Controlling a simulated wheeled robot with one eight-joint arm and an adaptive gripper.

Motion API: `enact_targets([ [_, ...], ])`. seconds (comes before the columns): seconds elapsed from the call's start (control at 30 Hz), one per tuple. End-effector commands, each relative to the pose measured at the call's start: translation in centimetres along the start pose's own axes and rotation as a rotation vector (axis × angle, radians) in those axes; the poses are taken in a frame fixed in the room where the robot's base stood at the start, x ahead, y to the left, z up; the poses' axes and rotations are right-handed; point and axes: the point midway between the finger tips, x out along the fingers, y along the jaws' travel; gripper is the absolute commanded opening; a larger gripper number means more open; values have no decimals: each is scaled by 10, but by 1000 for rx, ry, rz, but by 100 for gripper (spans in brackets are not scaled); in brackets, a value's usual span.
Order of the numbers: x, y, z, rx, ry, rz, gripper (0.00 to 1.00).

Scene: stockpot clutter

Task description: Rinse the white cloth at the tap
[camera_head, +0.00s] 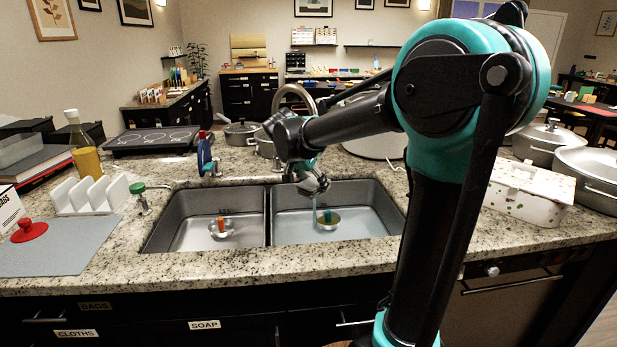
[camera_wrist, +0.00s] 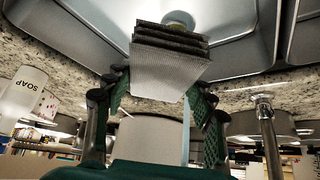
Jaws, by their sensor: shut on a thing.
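My gripper (camera_head: 312,184) hangs over the right basin (camera_head: 365,203) of the double sink. In the wrist view, its two green-padded fingers (camera_wrist: 160,98) are shut on a folded cloth (camera_wrist: 165,72). The cloth has a pale grey face and darker stacked layers. In the head view the cloth is mostly hidden by the gripper. The tap (camera_head: 293,92) is a grey arched spout, partly behind my arm. A thin pale-blue stream (camera_head: 315,212) falls by the gripper into the right basin. In the wrist view the stream (camera_wrist: 186,130) meets the cloth's edge area; I cannot tell whether it touches.
The left basin (camera_head: 195,238) and the right basin each hold a small bowl-like strainer. A green-topped fitting (camera_head: 138,190) and a white rack (camera_head: 90,196) stand left. A patterned white box (camera_head: 528,193) and pots stand right. A soap bottle (camera_wrist: 22,92) shows in the wrist view.

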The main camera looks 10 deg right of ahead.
Motion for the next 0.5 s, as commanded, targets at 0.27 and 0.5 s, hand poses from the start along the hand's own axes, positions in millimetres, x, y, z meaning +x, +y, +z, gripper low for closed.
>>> enact_targets([
  [0.27,-21,16,2,-1,0,0,32],
  [0.5,-38,28,4,0,0,0,32],
])
